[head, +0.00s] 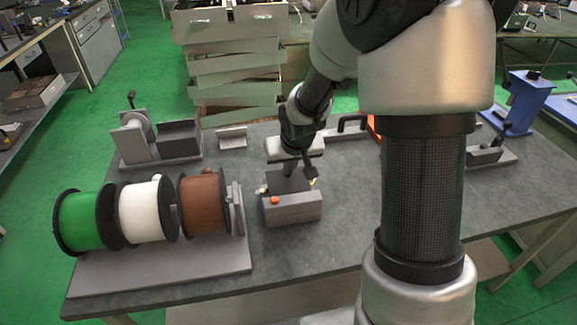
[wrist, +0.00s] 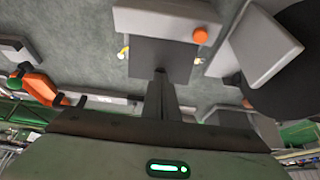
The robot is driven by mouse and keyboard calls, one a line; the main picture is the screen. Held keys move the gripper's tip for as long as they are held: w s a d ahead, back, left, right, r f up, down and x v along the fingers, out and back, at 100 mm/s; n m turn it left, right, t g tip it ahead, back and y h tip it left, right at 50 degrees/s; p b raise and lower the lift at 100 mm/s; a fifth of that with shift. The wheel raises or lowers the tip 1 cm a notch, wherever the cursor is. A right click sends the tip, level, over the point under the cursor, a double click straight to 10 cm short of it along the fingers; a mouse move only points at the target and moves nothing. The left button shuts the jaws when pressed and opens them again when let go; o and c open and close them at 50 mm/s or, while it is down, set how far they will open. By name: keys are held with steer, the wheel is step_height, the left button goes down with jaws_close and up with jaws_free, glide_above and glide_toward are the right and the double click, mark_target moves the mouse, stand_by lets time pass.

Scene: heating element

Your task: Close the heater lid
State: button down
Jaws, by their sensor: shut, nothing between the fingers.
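The heater is a grey box (head: 292,209) with an orange knob (head: 275,200), in the middle of the table in the head view. Its dark flat lid (head: 287,184) stands out from the box's far side, raised rather than flat on top. In the wrist view the heater body (wrist: 160,24) is at the top, with the lid (wrist: 165,57) below it. My gripper (wrist: 160,76) is shut and empty, its fingertips at the lid's edge on the side away from the body. I cannot tell whether they touch. In the head view my wrist partly hides the lid's surroundings.
Green, white and brown spools (head: 142,212) stand on a rack left of the heater. A grey block (head: 295,147) lies behind it, beside my wrist. A grey fixture (head: 160,140) stands at the back left. The table in front of the heater is clear.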

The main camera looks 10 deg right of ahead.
steer(key=shift+r, duration=0.1)
steer(key=shift+w+r+p, duration=0.15)
steer(key=shift+w+p, duration=0.05)
steer(key=shift+p, duration=0.5)
steer(key=shift+w+g+p, duration=0.3)
steer(key=shift+g+p, duration=0.3)
steer(key=shift+p, duration=0.2)
steer(key=shift+w+f+g+p, duration=0.2)
steer(key=shift+w+g+p, duration=0.15)
steer(key=shift+p, duration=0.2)
steer(key=shift+w+f+g+b, duration=0.3)
steer(key=shift+f+b, duration=0.15)
steer(key=shift+f, duration=0.15)
steer(key=shift+w+f+g+b, duration=0.15)
steer(key=shift+w+f+b, duration=0.1)
steer(key=shift+f+b, duration=0.25)
steer(key=shift+w, duration=0.45)
